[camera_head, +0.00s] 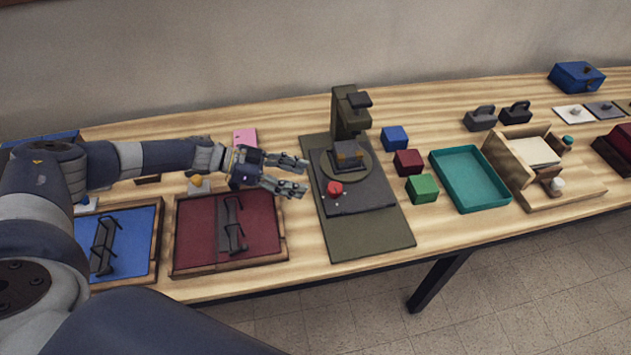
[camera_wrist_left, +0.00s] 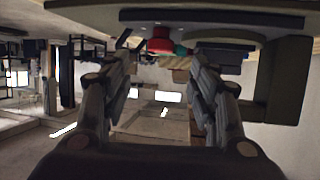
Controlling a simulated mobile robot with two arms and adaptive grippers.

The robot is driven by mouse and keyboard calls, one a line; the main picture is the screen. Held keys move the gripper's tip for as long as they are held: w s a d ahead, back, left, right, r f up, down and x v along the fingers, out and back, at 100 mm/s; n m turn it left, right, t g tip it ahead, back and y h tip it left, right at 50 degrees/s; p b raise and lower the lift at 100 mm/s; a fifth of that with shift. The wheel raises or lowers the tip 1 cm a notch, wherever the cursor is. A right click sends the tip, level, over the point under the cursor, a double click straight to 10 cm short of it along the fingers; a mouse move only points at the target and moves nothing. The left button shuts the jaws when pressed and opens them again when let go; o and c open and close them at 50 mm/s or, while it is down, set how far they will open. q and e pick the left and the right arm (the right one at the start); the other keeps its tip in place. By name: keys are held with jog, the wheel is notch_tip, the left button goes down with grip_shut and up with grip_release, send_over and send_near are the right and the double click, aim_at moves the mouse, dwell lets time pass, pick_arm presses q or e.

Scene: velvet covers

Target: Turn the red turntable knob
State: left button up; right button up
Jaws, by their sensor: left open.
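A dark olive stand (camera_head: 345,112) rises behind the turntable. My left gripper (camera_head: 306,176) is open and empty, just left of the knob and apart from it, its fingers pointing right. In the left wrist view the red knob (camera_wrist_left: 160,42) shows at the top, beyond and between the two open fingers (camera_wrist_left: 160,75). My right gripper is not in view.
A velvet-lined dark red tray (camera_head: 190,235) and a blue tray (camera_head: 140,230) with eyeglass-like frames lie at the left. Blue (camera_head: 394,138), dark red (camera_head: 408,162) and green (camera_head: 422,188) blocks stand right of the stand. A teal tray (camera_head: 470,180) lies farther right.

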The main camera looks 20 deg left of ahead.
pick_arm(q)
jog(key=shift+v, duration=1.45)
